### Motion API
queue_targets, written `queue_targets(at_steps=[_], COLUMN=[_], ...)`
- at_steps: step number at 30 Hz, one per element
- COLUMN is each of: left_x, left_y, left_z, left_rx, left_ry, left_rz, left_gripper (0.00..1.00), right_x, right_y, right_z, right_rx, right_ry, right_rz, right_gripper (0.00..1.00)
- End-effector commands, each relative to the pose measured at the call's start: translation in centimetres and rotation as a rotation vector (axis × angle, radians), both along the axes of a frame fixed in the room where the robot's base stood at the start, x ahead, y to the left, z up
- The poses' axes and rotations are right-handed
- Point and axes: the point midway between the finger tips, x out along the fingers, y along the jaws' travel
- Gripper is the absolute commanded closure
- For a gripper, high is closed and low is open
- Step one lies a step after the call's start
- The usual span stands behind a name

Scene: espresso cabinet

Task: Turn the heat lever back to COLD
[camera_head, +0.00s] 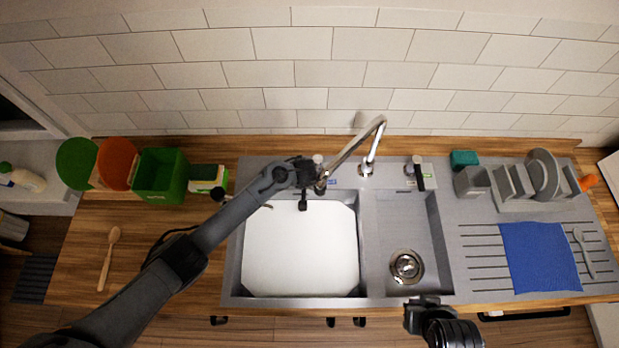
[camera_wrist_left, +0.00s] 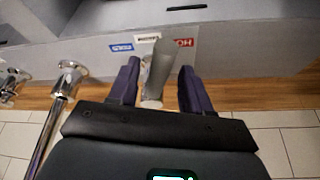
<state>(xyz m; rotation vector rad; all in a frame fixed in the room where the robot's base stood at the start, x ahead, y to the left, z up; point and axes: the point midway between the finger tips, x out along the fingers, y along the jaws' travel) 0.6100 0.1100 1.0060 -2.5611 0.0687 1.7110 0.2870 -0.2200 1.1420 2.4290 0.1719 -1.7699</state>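The grey heat lever (camera_wrist_left: 159,68) stands between the two fingers of my left gripper (camera_wrist_left: 159,88) in the left wrist view, with small gaps visible beside it. A blue label (camera_wrist_left: 121,47) sits to the left, with a white label (camera_wrist_left: 147,38) between. In the head view my left gripper (camera_head: 304,187) is at the sink's back rim, left of the faucet, and hides most of the lever. My right gripper (camera_head: 422,302) is at the front edge, its fingers unclear.
The chrome faucet (camera_head: 367,142) rises close to the right of my left gripper. A second lever with a black handle (camera_head: 419,178) stands further right. The white-bottomed basin (camera_head: 300,250) lies in front. A green bin (camera_head: 160,176) and a dish rack (camera_head: 515,185) flank the sink.

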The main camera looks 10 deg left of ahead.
Motion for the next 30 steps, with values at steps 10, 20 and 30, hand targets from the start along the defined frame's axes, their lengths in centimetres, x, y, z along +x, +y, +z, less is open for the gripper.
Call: queue_targets(at_steps=[10,20,30], left_x=[-0.1,-1.5,-2.8], left_y=[0.0,-0.1,0.0], left_z=[0.2,3.7,6.8], left_rx=[-0.001,-0.004,-0.002], left_ry=[0.000,-0.002,0.000], left_rz=[0.000,-0.001,-0.001], left_gripper=[0.51,0.51,0.51], right_x=[0.0,0.0,0.0], right_y=[0.0,0.2,0.2], right_z=[0.1,0.7,1.1], right_rx=[0.000,0.008,0.011], right_ry=[0.000,0.000,0.000], right_rz=[0.000,-0.005,-0.006], right_gripper=[1.00,1.00,1.00])
